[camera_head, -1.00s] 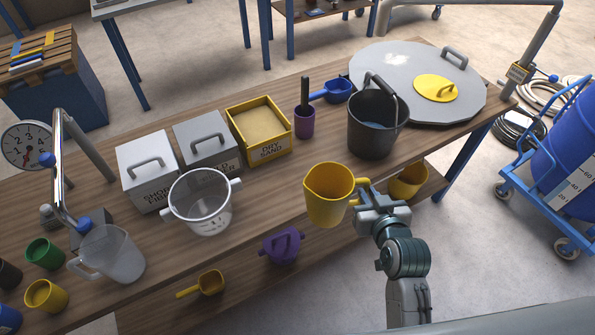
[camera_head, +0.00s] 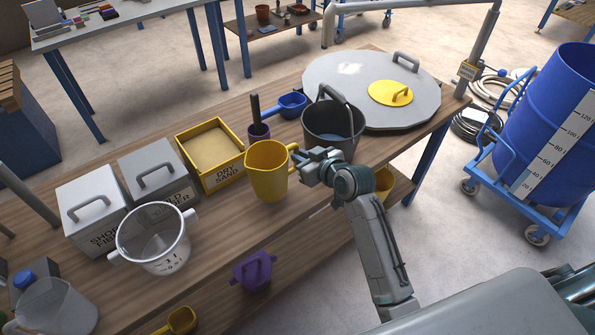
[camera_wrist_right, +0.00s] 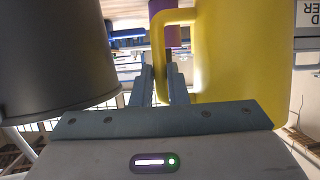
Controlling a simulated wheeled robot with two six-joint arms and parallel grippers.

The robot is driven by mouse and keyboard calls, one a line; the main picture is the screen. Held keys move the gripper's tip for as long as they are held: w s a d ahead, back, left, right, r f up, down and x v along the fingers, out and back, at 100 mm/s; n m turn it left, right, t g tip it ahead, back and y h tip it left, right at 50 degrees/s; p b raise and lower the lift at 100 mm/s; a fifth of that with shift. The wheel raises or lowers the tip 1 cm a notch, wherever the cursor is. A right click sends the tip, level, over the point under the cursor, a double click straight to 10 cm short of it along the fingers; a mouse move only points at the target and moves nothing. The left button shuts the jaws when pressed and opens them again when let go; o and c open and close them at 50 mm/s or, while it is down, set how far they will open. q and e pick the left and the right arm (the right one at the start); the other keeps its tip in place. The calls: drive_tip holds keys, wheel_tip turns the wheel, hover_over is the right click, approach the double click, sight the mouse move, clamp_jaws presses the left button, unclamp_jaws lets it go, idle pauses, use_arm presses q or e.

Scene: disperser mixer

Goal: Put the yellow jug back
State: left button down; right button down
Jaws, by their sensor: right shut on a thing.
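The yellow jug (camera_head: 268,172) is upright at the front of the wooden bench top, between the dry sand box and the dark bucket. My right gripper (camera_head: 299,160) is shut on its handle, from the right side. In the right wrist view the jug (camera_wrist_right: 240,60) fills the right, and the gripper fingers (camera_wrist_right: 165,85) close on the handle. I cannot tell whether the jug's base touches the bench. My left gripper is not in view.
A dark bucket (camera_head: 330,128) stands close to the gripper. A clear container (camera_head: 150,245) stands further left. A purple jug (camera_head: 253,270) and another yellow vessel (camera_head: 384,182) sit on the lower shelf.

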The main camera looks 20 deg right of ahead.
wheel_tip(320, 180, down, 4)
drive_tip(key=shift+f, duration=0.15)
idle(0.3)
drive_tip(key=c, duration=1.4)
unclamp_jaws()
drive_tip(key=shift+f, duration=0.1)
drive_tip(key=shift+c, duration=0.2)
